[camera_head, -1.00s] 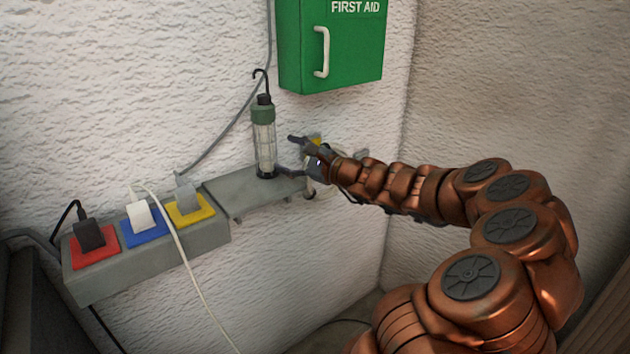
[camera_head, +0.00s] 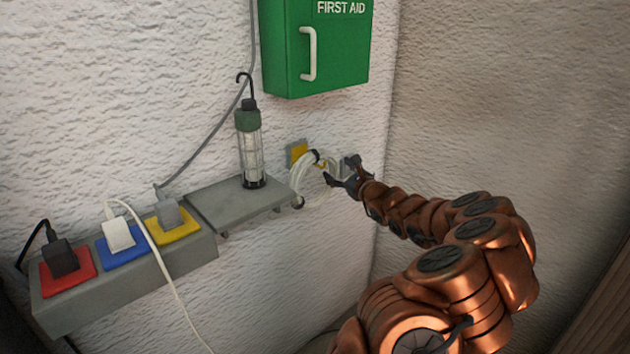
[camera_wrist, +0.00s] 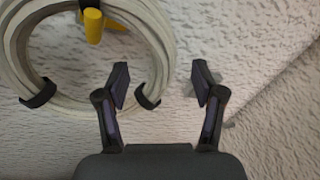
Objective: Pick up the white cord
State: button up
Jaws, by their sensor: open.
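The white cord (camera_head: 301,173) is a coil hanging on a yellow hook (camera_head: 319,164) on the wall, right of the grey shelf. In the wrist view the coil (camera_wrist: 158,35) fills the upper left, bound with black ties (camera_wrist: 38,93), and the yellow hook (camera_wrist: 94,24) passes through it. My gripper (camera_head: 340,172) is just right of the coil.
A grey shelf (camera_head: 215,203) holds an upright caged lamp (camera_head: 250,150). A green first aid box (camera_head: 330,60) hangs above. A power strip (camera_head: 80,315) with several plugs and a loose white cable (camera_head: 160,262) is at lower left. The right wall is bare.

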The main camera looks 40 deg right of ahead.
aim_at(336, 168)
jog(key=shift+p+x, duration=0.4)
jog(key=shift+x, duration=1.65)
jog(key=shift+d+f, duration=0.1)
jog(key=shift+f, duration=0.05)
grip_shut()
